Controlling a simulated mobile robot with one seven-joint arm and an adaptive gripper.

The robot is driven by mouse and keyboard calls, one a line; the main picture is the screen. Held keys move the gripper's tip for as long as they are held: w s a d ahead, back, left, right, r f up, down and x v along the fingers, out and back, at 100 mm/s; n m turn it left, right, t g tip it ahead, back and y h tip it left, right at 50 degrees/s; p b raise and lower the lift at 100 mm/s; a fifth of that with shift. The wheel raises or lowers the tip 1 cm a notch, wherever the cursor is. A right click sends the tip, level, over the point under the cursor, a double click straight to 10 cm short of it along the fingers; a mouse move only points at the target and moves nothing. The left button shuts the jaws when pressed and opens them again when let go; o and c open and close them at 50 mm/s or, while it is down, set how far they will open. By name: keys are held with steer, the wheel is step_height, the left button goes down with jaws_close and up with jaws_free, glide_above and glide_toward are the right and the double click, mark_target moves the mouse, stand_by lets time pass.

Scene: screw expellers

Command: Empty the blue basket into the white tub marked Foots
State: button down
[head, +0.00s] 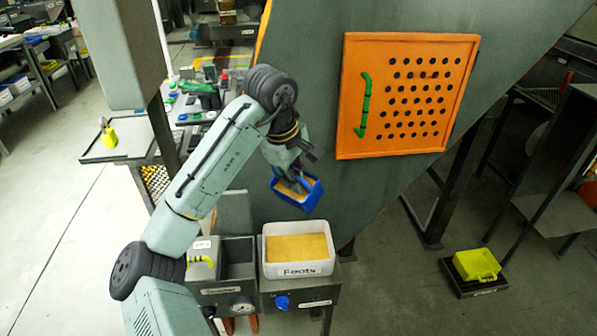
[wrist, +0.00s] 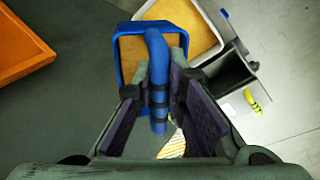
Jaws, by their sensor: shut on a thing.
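The blue basket (head: 304,196) hangs from my gripper (head: 297,178) in the air, above and just behind the white tub. In the wrist view my gripper (wrist: 160,125) is shut on the basket's blue handle (wrist: 157,75). The basket (wrist: 124,65) holds a flat tan material. It looks a little tilted in the head view. The white tub (head: 298,269), marked Foots, stands on a dark bench and holds similar tan material. Part of the tub (wrist: 203,50) shows beyond the basket in the wrist view.
A dark open bin (head: 237,258) stands left of the tub. An orange perforated panel (head: 405,95) with a green handle is on the large grey machine body behind. A yellow-green container (head: 476,264) sits on the floor at right. Open floor lies right of the bench.

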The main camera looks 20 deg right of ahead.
steer(key=shift+s+a+f+t+h, duration=0.2)
steer(key=shift+a+f+t+h, duration=0.15)
steer(key=shift+h, duration=0.25)
steer(key=shift+s+a+f+t+h, duration=0.15)
steer(key=shift+a+f+t+h, duration=0.4)
steer(key=shift+h, duration=0.25)
steer(key=f+h+b, duration=0.1)
steer(key=b, duration=0.4)
steer(key=a+f+t+h+b, duration=0.1)
steer(key=h+b, duration=0.1)
steer(key=b, duration=0.3)
steer(key=s+f+t+h+b, duration=0.1)
steer(key=b, duration=0.4)
steer(key=shift+a+f+h, duration=0.15)
steer(key=shift+f+h, duration=0.15)
step_height(320, 180, down, 4)
steer(key=t+h+b, duration=0.2)
steer(key=h+b, duration=0.2)
steer(key=b, duration=0.5)
steer(key=shift+r+t, duration=0.1)
steer(key=shift+t, duration=0.3)
steer(key=f+t+h+b, duration=0.1)
steer(key=h+b, duration=0.1)
steer(key=b, duration=0.1)
